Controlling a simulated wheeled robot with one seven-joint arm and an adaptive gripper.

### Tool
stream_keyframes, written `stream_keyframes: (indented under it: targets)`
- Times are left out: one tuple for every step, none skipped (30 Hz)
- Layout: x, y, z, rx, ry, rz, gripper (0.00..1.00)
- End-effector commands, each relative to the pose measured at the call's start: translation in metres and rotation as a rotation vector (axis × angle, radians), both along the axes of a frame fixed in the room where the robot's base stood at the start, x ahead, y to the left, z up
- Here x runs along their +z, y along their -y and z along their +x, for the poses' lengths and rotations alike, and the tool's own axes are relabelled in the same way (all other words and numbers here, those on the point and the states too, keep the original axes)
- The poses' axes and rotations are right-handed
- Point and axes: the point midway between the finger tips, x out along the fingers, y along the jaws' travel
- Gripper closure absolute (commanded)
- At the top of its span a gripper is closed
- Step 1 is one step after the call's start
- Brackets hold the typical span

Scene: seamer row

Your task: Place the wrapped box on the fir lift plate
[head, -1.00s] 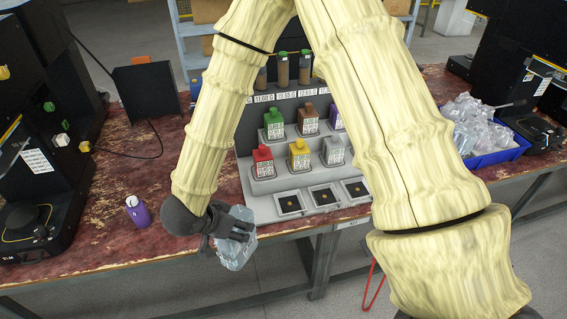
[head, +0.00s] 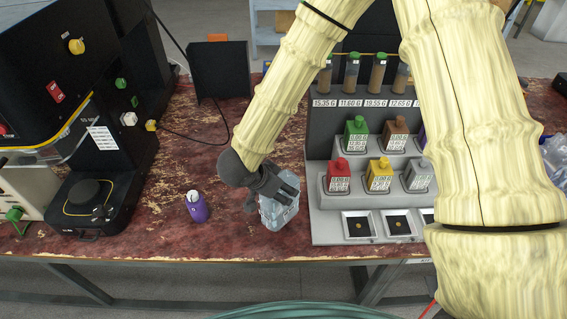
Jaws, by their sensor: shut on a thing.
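My gripper (head: 271,190) is shut on the wrapped box (head: 279,210), a pale, clear-wrapped block. The gripper holds it over the front part of the red worn bench, left of the grey stepped rack. Whether the box touches the bench I cannot tell. A black seamer machine (head: 122,130) stands at the left with a round dark lift plate (head: 90,196) low at its front. The plate looks empty. A small label below it is too small to read now. No plate marked fir can be made out.
A purple bottle (head: 197,208) stands on the bench (head: 150,235) between the machine and my gripper. The grey rack (head: 322,222) holds coloured canisters. A black panel (head: 222,72) and a cable lie behind. Another machine's edge (head: 15,190) shows at far left.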

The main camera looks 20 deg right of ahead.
Motion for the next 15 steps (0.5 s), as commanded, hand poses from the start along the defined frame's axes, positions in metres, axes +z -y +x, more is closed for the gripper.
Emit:
stream_keyframes:
  targets:
    - [0.001, 0.002, 0.013, -0.004, -0.001, 0.001, 0.91]
    - [-0.001, 0.003, 0.019, -0.004, -0.001, 0.000, 0.91]
    - [-0.002, 0.004, 0.028, -0.004, -0.002, 0.000, 0.91]
    - [-0.002, 0.005, 0.034, -0.003, -0.002, 0.000, 0.91]
    - [-0.003, 0.005, 0.041, -0.003, -0.002, 0.001, 0.91]
    - [-0.004, 0.006, 0.049, -0.002, -0.003, 0.001, 0.91]
    - [-0.004, 0.008, 0.054, -0.002, -0.003, 0.001, 0.91]
    - [-0.004, 0.008, 0.060, -0.002, -0.003, 0.001, 0.91]
    - [-0.005, 0.009, 0.068, -0.002, -0.002, 0.001, 0.91]
    - [-0.005, 0.010, 0.074, -0.003, -0.002, 0.001, 0.91]
    - [-0.006, 0.011, 0.080, -0.002, -0.003, 0.001, 0.91]
    - [-0.007, 0.012, 0.088, -0.002, -0.003, 0.001, 0.91]
    - [-0.007, 0.013, 0.093, -0.003, -0.002, 0.001, 0.91]
    - [-0.008, 0.014, 0.098, -0.002, -0.003, 0.001, 0.91]
    - [-0.009, 0.015, 0.104, -0.003, -0.003, 0.000, 0.91]
